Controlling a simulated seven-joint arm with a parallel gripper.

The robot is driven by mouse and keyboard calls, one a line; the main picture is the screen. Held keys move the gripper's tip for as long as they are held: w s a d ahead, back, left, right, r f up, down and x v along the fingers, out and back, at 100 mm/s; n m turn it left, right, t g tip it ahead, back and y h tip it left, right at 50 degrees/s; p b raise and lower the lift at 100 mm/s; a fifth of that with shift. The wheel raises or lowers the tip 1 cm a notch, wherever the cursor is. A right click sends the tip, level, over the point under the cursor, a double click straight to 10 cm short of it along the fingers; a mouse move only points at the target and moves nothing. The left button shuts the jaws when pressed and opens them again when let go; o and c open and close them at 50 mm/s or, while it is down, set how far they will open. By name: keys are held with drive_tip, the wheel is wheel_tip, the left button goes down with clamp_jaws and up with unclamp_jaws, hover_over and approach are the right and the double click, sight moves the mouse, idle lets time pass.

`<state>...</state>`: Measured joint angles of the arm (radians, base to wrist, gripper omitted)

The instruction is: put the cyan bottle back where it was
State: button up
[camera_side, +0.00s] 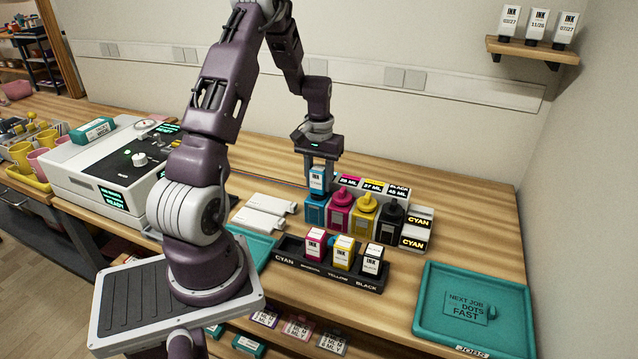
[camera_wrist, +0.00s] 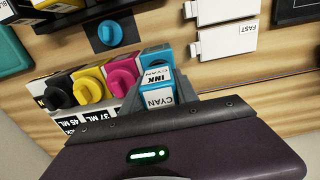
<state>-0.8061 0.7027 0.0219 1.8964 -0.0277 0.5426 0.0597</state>
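The cyan bottle (camera_side: 317,180), with a white INK label, is between the fingers of my gripper (camera_side: 320,184). In the wrist view the bottle (camera_wrist: 158,94) shows between the grey fingers, which appear shut on it. It is over the cyan tank (camera_side: 316,212), at the left end of the tank row; I cannot tell whether its lower end touches the tank. The dark bottle rack (camera_side: 284,254) stands in front of the tanks. Its CYAN place at the left is empty. A magenta bottle (camera_side: 315,244), yellow bottle (camera_side: 343,252) and black bottle (camera_side: 372,260) stand in the others.
Magenta (camera_side: 338,215), yellow (camera_side: 364,215) and black (camera_side: 389,222) tanks stand close beside the cyan one. A cyan cap (camera_wrist: 110,32) lies on a dark pad in front of the tanks. White cartridges (camera_side: 265,212) lie left of the tanks. A teal tray (camera_side: 427,300) is at the right.

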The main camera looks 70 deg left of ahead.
clamp_jaws()
wheel_tip(320, 180, up, 8)
drive_tip(key=shift+r, duration=0.1)
drive_tip(key=shift+s+d+r+m, duration=0.2)
drive_tip(key=shift+s+r+m, duration=0.25)
drive_tip(key=shift+r, duration=0.1)
drive_tip(key=s+d+f+m, duration=0.5)
drive_tip(key=s+d+m, duration=0.45)
drive_tip(key=m, duration=0.25)
drive_tip(key=shift+m, duration=0.35)
drive_tip(key=f, duration=0.6)
drive_tip(key=s+f, duration=0.1)
drive_tip(key=f, duration=0.2)
drive_tip(key=shift+d, duration=0.15)
drive_tip(key=shift+f, duration=0.5)
